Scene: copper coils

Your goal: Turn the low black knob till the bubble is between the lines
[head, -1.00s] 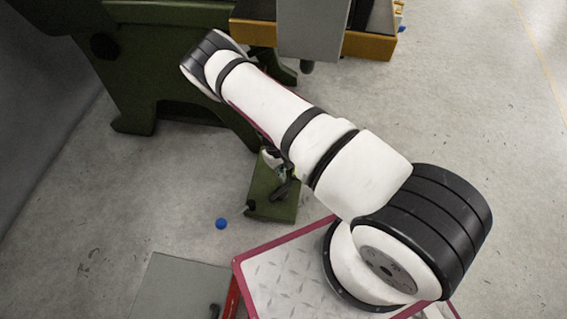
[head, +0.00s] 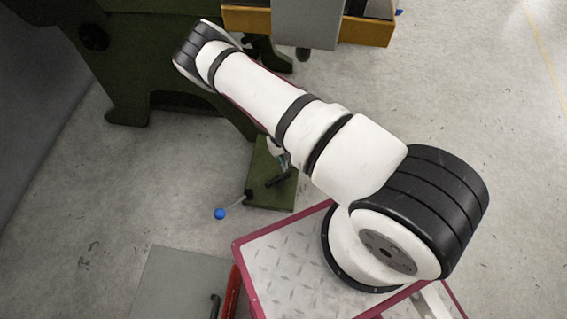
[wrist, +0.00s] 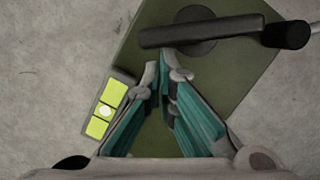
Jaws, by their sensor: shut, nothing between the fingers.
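The low black knob (wrist: 200,33) is a bar on a dark round disc, on top of a green box (wrist: 260,75). It also shows in the head view (head: 279,179). A yellow-green level vial (wrist: 97,128) sits along the box's left edge in the wrist view. Its pale bubble (wrist: 105,110) lies in the middle section, between the two dark lines. My gripper (wrist: 165,74) is shut and empty, its teal fingers together at the tips.
A lever with a blue ball (head: 219,214) sticks out from the box beside a black hub (wrist: 287,35). A large green machine (head: 150,60) and a yellow tray (head: 365,30) stand behind. A grey cabinet (head: 180,285) is at front left. Bare floor lies left and right.

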